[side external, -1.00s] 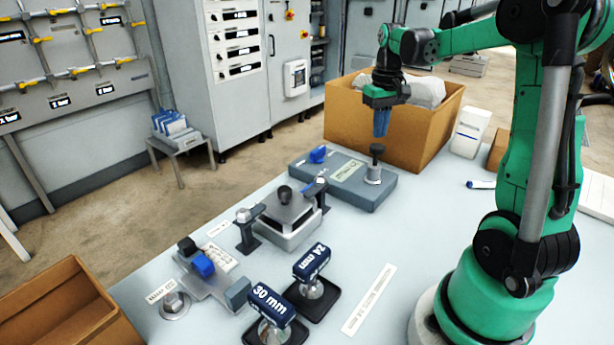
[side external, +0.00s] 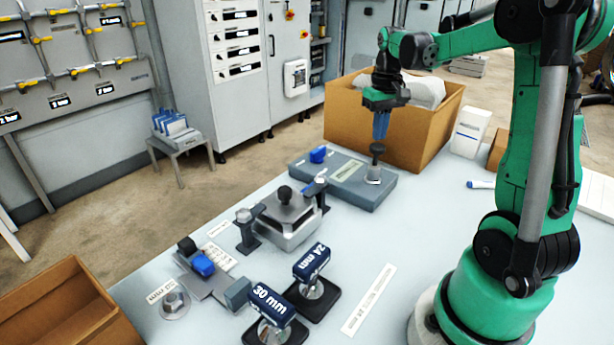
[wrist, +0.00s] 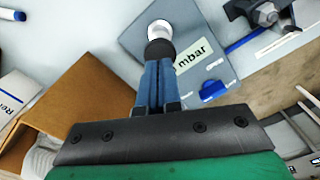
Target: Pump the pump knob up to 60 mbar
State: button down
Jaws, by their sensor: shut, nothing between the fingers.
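The pump knob (side external: 377,149) is a dark round cap on an upright stem. It stands at the right end of a grey flat pump box (side external: 345,192) with a label. In the wrist view the knob (wrist: 160,49) is just beyond my fingertips, with a pale collar (wrist: 159,28) past it. My gripper (side external: 379,139) is above the knob with its blue fingers shut and empty, pointing down. The tips (wrist: 158,64) look at or very near the knob's top; I cannot tell if they touch. The "mbar" label (wrist: 193,62) shows, but no pressure figure is readable.
A blue lever (side external: 318,154) is at the box's left end. A large cardboard box (side external: 425,135) stands close behind. A clamp fixture (side external: 290,225) and the 24 mm (side external: 311,262) and 30 mm (side external: 271,302) pieces stand nearer. The table's right middle is mostly clear.

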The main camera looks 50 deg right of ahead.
aim_at(378, 146)
jog(key=shift+f, duration=2.9)
dwell(1.8)
jog(key=shift+r, duration=0.1)
dwell(0.4)
jog(key=shift+r, duration=3.55)
notch_tip(378, 146, up, 5)
jog(key=shift+f, duration=2.95)
